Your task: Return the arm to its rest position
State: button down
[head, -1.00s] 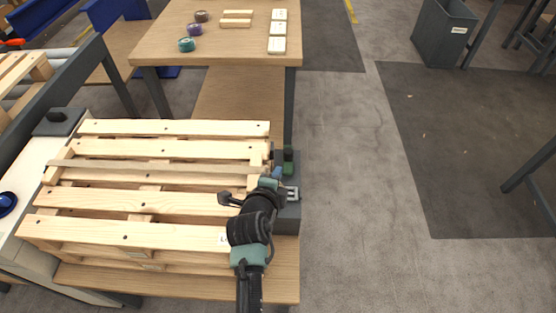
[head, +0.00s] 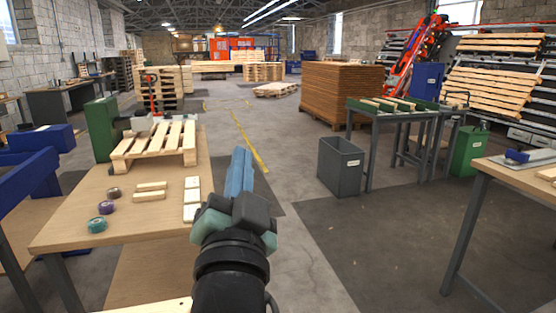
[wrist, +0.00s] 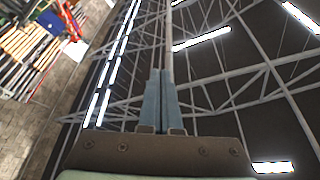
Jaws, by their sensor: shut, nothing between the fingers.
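My gripper (head: 239,172) is raised in front of the head camera, its blue fingers pointing up and away. The fingers are together with nothing between them. In the wrist view the two blue fingers (wrist: 169,98) stand side by side against the roof trusses and lamps. My gripper appears clear of every object. My forearm fills the lower middle of the head view and hides part of the floor and the table's right side.
A grey bin (head: 340,166) stands on the right. Another table (head: 520,176) is at the right edge. Open floor (head: 300,235) lies between.

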jog(key=s+d+r+n+t+h+p, duration=0.1)
jog(key=s+d+r+n+t, duration=0.15)
jog(key=s+r, duration=0.65)
jog(key=s+d+r+n+t+p, duration=0.2)
jog(key=s+r+n+t, duration=0.15)
jog(key=s+r, duration=0.55)
notch_tip(320, 180, up, 16)
jog(key=w+p, duration=0.3)
jog(key=p, duration=1.1)
jog(key=shift+r+n, duration=0.15)
jog(key=shift+n, duration=0.15)
